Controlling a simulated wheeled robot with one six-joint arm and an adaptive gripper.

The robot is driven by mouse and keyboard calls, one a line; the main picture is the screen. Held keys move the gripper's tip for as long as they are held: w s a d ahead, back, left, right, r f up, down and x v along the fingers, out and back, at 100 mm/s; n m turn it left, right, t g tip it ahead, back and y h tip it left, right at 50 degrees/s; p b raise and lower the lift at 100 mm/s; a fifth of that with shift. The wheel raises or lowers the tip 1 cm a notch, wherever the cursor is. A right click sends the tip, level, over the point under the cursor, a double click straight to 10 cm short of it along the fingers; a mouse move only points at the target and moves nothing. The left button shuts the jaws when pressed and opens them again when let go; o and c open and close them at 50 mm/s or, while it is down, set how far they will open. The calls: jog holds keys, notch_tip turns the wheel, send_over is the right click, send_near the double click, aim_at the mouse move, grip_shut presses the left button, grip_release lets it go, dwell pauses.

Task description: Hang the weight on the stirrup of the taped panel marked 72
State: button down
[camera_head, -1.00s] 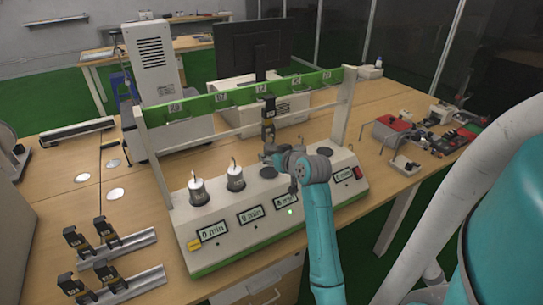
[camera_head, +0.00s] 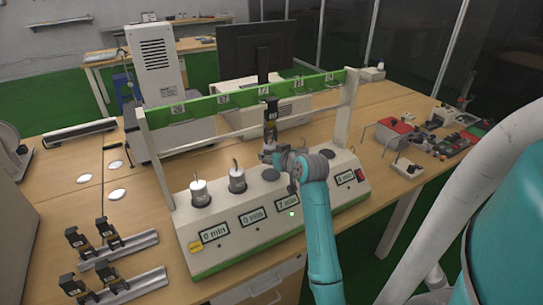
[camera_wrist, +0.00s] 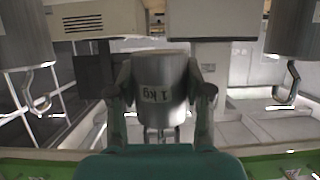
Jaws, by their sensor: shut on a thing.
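A grey metal weight marked 1 kg (camera_wrist: 160,95) is between the two fingers of my gripper (camera_wrist: 160,100) in the wrist view. Its label appears upside down there, and its hook is at the lower end in that view. The bar's number tags are too small to read surely. The stirrup is not clear, and I cannot tell whether the hook touches it.
Two hooked weights (camera_head: 200,192) (camera_head: 237,179) stand on the white tester base (camera_head: 215,222), left of my gripper. White posts (camera_head: 346,108) flank the bar. Clips on rails (camera_head: 122,243) lie front left. A red box (camera_head: 393,130) and small parts lie right.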

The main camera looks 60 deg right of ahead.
jog(key=shift+f, duration=0.55)
dwell(1.2)
jog(key=shift+c, duration=2)
grip_release()
jog(key=shift+f, duration=0.2)
jog(key=v, duration=1.2)
jog(key=shift+r, duration=0.15)
